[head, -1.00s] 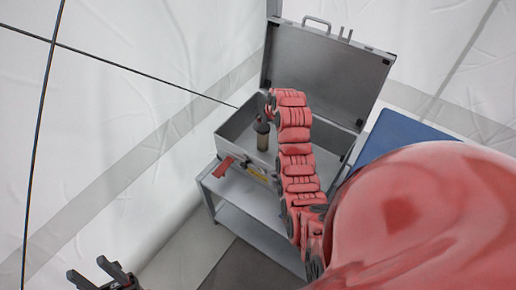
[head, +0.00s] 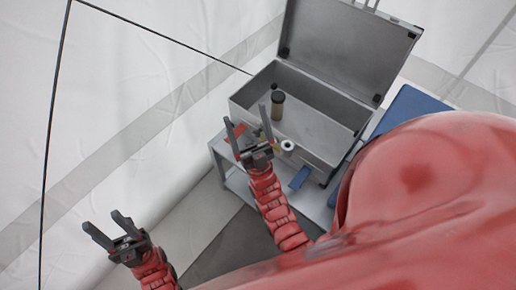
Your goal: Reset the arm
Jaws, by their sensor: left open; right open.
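My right gripper (head: 249,135) is open and empty, in front of the near wall of an open grey case (head: 311,152), with its fingers pointing up in the head view. My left gripper (head: 104,228) is open and empty at the lower left, apart from everything. A dark cylinder with a tan band (head: 277,105) stands upright inside the case near its left end. My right arm covers part of the case's front and the stand below it.
The case's lid stands raised at the back. The case rests on a grey stand (head: 237,182). A blue surface (head: 402,117) lies to its right. White tent walls and a thin dark cable (head: 160,35) are at the left. Free floor lies between my grippers.

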